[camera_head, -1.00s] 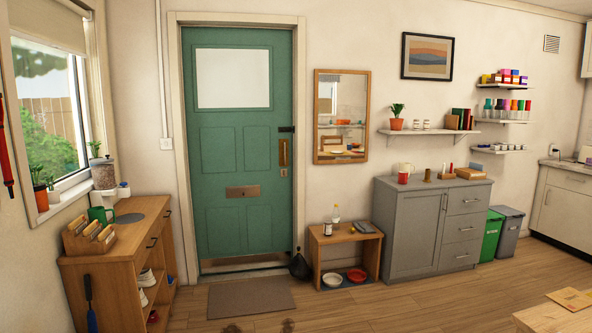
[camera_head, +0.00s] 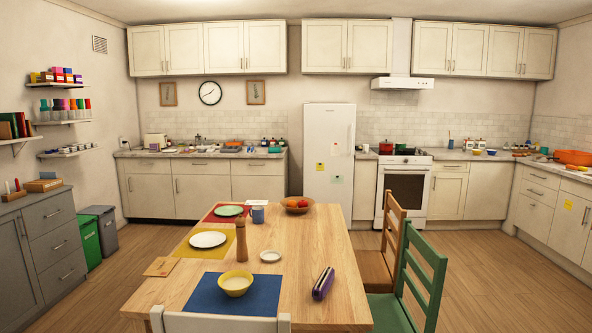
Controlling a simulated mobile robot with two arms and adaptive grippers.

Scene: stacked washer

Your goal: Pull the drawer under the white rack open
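I cannot pick out a white rack for certain. Small items crowd the back-left counter (camera_head: 125,154), too small to tell apart. Under that counter is a row of shut drawers: a left one (camera_head: 150,167), a middle one (camera_head: 203,167) and a right one (camera_head: 258,169). More shut drawers (camera_head: 541,179) show in the right-hand cabinets, and one drawer (camera_head: 452,167) is right of the oven. Neither of my grippers is in view.
A wooden dining table (camera_head: 310,250) with dishes fills the middle foreground. A green chair (camera_head: 410,285), a wooden chair (camera_head: 380,262) and a white chair (camera_head: 215,323) stand around it. A white fridge (camera_head: 328,150) stands behind. Floor is free left of the table (camera_head: 130,265).

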